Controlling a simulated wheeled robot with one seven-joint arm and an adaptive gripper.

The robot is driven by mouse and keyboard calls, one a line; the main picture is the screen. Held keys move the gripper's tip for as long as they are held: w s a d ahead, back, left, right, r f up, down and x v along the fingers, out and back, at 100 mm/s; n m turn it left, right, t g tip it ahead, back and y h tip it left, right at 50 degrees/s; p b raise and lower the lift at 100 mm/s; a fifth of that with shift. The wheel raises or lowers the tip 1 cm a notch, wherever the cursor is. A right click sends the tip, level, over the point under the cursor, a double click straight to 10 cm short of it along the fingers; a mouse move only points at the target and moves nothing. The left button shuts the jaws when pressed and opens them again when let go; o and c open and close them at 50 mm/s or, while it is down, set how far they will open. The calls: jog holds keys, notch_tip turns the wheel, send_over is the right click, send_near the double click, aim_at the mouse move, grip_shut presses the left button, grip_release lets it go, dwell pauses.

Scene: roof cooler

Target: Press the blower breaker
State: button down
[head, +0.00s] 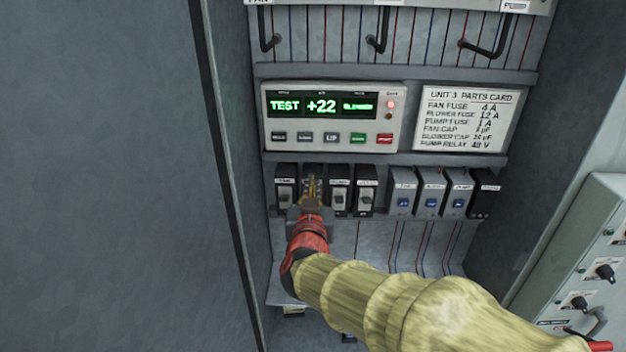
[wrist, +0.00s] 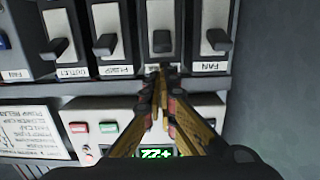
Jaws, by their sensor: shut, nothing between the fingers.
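A row of dark breakers with grey faces and black levers sits below the display panel. The second from the left is mostly behind my gripper (head: 312,182) in the head view. In the upside-down wrist view, this breaker (wrist: 161,18) stands between the FAN breaker (wrist: 213,22) and the PUMP breaker (wrist: 106,18). Its own label is hidden by my fingertips, so its name cannot be read. My gripper (wrist: 159,80) is shut and empty, its tips at this breaker's label edge. Whether they touch it is unclear.
The display panel (head: 333,117) above reads TEST, +22 and apparently BLOWER, with a red light lit. A parts card (head: 467,118) hangs beside it. Several blue-marked relays (head: 430,192) stand to the right. A cabinet wall (head: 225,150) is close on the left.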

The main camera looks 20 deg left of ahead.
jog(key=shift+s+f, duration=0.15)
jog(key=shift+f, duration=0.4)
jog(key=shift+f+b, duration=0.15)
jog(key=shift+b, duration=0.4)
jog(key=shift+s+d+f+t+b, duration=0.15)
jog(key=shift+t+b, duration=0.35)
jog(key=shift+b, duration=0.65)
